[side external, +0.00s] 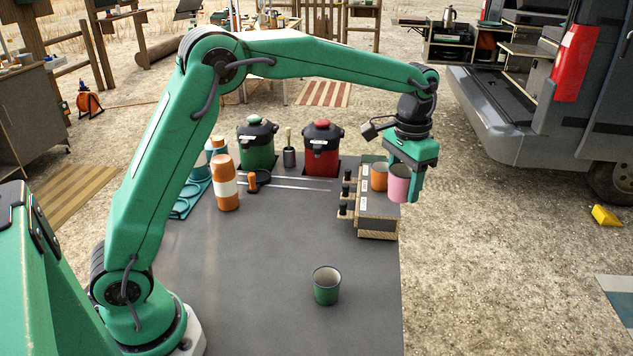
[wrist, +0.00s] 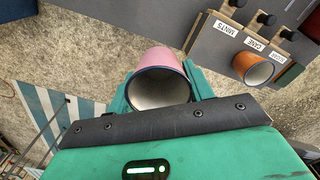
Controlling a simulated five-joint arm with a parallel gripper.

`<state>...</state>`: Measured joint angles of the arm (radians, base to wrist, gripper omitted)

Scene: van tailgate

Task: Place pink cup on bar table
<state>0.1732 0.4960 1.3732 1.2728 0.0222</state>
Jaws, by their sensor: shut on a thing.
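The pink cup (side external: 398,186) is in my gripper (side external: 403,182), whose jaws are shut on its sides. In the wrist view the pink cup (wrist: 165,57) shows its dark rim and pale inside between the two green fingers (wrist: 160,92). The cup is held in the air by the right edge of the dark grey bar table (side external: 260,285). In the wrist view mostly gravel shows around it, with the table edge (wrist: 195,35) just beyond.
An orange cup (side external: 379,176) sits at the labelled dispenser box (side external: 377,215) close to the held cup. A green cup (side external: 326,287) stands near the front. Red (side external: 322,150) and green (side external: 258,145) urns and an orange bottle (side external: 225,185) stand further back. The table's middle is clear.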

